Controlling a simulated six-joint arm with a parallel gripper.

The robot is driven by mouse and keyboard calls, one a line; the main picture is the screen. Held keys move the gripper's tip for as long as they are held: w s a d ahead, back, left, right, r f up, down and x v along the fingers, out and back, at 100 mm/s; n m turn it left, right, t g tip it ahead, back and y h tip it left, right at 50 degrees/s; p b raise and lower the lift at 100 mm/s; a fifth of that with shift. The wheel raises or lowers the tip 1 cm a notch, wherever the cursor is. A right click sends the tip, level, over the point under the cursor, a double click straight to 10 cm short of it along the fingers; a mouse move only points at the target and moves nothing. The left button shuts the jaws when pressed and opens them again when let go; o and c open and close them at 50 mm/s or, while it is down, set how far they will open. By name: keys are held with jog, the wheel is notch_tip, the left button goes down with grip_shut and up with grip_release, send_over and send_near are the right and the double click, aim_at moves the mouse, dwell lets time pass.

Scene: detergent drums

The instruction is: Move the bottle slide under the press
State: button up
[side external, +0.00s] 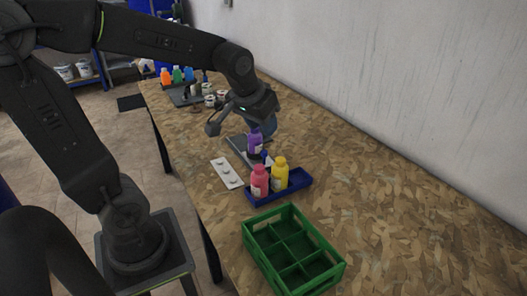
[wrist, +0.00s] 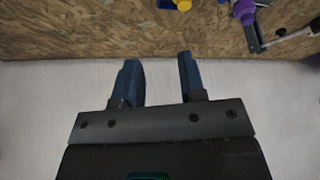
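A purple bottle (side external: 254,143) stands upright on the bench at a dark grey fixture (side external: 236,141). I cannot clearly separate the slide from the press at this size. A small dark blue part (side external: 264,154) shows just beside the bottle's base. In the wrist view the purple bottle (wrist: 243,9) is at the top right, with a grey bar (wrist: 253,38) below it. My gripper (wrist: 157,64) is open, its two blue fingers apart with nothing between them. In the side view it is behind the purple bottle, on the wall side, and partly hidden by my wrist.
A blue tray (side external: 302,184) holds a pink bottle (side external: 260,181) and a yellow bottle (side external: 280,172). A white strip (side external: 227,173) lies left of it. An empty green crate (side external: 254,252) is nearer. More bottles and small pots stand far back. The bench's right side is clear.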

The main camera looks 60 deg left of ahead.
jog(key=w+a+f+n+g+y, duration=0.1)
jog(key=w+a+f+n, duration=0.15)
jog(key=w+a, duration=0.2)
jog(key=w+a+f+n, duration=0.1)
jog(key=w+a+f, duration=0.25)
jog(key=a, duration=0.25)
jog(key=n, duration=0.2)
send_near(264, 151)
jog(key=shift+m+g, duration=0.25)
jog(key=shift+g, duration=0.05)
jog(key=x, duration=0.9)
jog(key=shift+w, duration=0.3)
jog(key=shift+c, duration=0.2)
jog(key=shift+d, duration=0.1)
grip_shut()
